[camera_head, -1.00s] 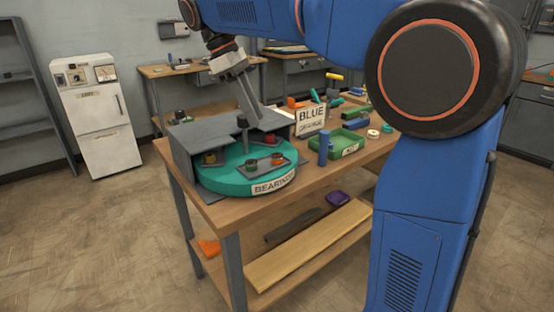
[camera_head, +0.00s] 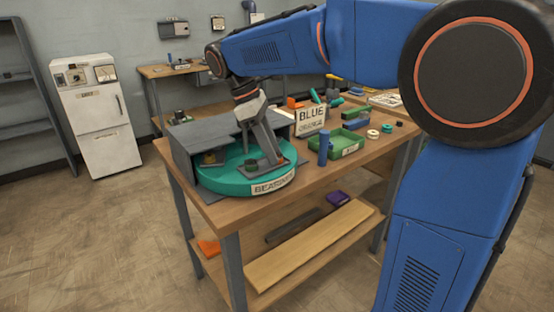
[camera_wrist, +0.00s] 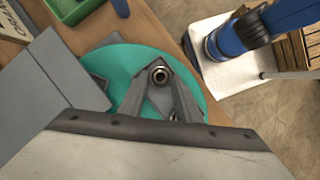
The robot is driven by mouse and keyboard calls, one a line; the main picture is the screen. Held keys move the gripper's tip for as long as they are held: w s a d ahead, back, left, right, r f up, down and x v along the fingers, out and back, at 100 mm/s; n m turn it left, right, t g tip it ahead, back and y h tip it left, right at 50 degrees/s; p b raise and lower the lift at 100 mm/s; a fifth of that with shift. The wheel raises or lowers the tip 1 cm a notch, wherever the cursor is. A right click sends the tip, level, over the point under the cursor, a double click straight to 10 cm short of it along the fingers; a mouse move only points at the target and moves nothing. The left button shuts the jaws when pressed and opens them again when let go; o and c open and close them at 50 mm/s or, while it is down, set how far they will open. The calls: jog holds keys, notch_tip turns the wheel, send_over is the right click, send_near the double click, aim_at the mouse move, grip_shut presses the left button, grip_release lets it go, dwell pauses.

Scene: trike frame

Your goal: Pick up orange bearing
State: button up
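A teal round turntable (camera_head: 222,178) labelled BEARING stands at the near left of the wooden bench, partly under a grey cover. It also shows in the wrist view (camera_wrist: 124,62). A dark greenish bearing (camera_head: 250,166) sits on the small grey tray on the turntable. My gripper (camera_head: 272,162) points down at the tray, just right of that bearing, and hides the orange bearing there. In the wrist view, a metallic ring-shaped bearing (camera_wrist: 159,74) lies between my fingertips (camera_wrist: 160,78). Its colour is unclear, and whether the fingers touch it cannot be told.
The grey cover (camera_head: 182,150) stands close behind and left of my gripper. Several small parts lie farther back on the bench.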

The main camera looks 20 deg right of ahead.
jog(key=shift+f, duration=0.15)
jog(key=c, duration=0.7)
jog(key=shift+c, duration=0.2)
